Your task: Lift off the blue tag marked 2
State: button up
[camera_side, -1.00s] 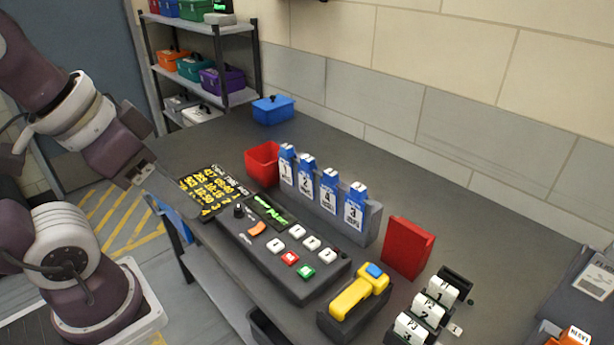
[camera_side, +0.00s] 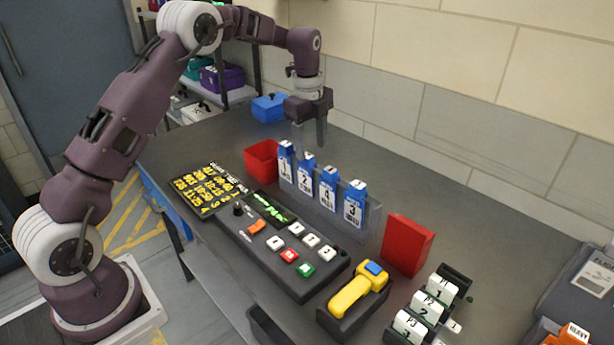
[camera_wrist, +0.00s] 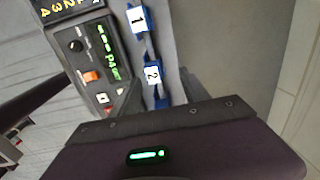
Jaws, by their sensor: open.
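The blue tag marked 2 (camera_side: 305,176) stands upright in a grey rack (camera_side: 373,222), second from the left, between the tag marked 1 (camera_side: 285,162) and the tag marked 4 (camera_side: 328,187). The tag marked 3 (camera_side: 355,205) is at the right end. My gripper (camera_side: 310,138) is open and empty, pointing down just above the tags marked 1 and 2, apart from them. In the wrist view the tag marked 2 (camera_wrist: 153,76) shows close to the gripper body, with the tag marked 1 (camera_wrist: 138,20) above it.
A red bin (camera_side: 262,160) stands left of the rack. A control panel (camera_side: 280,250) with buttons lies in front of it. A red block (camera_side: 407,245) and a yellow handheld device (camera_side: 352,292) are to the right. The wall is behind; bare table lies between.

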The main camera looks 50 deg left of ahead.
aim_at(308, 155)
jog(key=f, duration=0.6)
jog(key=shift+s+a, duration=0.2)
jog(key=shift+s, duration=0.05)
grip_shut()
